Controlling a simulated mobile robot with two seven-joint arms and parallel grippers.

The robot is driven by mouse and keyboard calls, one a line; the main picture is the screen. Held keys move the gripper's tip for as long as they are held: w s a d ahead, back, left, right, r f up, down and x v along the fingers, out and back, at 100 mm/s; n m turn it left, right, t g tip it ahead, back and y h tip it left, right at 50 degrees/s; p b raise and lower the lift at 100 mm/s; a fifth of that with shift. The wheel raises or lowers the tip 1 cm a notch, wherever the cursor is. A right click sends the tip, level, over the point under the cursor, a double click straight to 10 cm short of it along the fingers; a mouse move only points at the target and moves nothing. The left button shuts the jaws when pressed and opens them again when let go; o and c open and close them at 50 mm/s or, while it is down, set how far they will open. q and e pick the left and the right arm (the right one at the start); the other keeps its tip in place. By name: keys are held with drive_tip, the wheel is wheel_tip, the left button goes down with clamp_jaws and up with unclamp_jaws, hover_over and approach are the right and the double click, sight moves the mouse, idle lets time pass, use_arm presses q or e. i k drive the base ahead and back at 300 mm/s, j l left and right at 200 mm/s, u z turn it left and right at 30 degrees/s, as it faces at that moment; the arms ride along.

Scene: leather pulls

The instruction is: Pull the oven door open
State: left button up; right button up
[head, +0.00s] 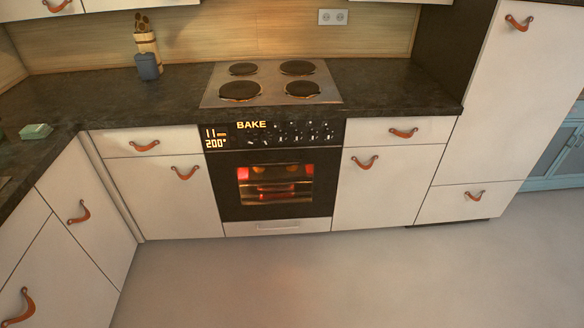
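The oven (272,139) is built into the counter run at the middle of the head view. Its dark door (228,190) is shut, with a glowing window (275,184) that shows red and orange light inside. Above the door is a black control panel (280,131) with several knobs, the word BAKE and a 200° readout. A handle on the dark door cannot be made out at this size. A pale drawer front (277,227) with a light handle lies below the door. Neither of my grippers shows.
Clear grey floor (290,285) lies before the oven. White cabinets with leather pulls (184,173) flank it, and a left cabinet run (80,215) juts forward. A cooktop (271,83) sits above. A tall cabinet (500,110) stands right; a utensil holder (148,45) is on the counter.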

sight(221, 166)
drive_tip(key=i+l+u, duration=0.1)
drive_tip(key=i+u, duration=0.25)
drive_tip(key=i+l+u, duration=0.2)
drive_tip(key=i+u, duration=0.15)
drive_tip(key=i, duration=0.2)
drive_tip(key=i+l+u, duration=0.35)
drive_tip(key=i, duration=0.1)
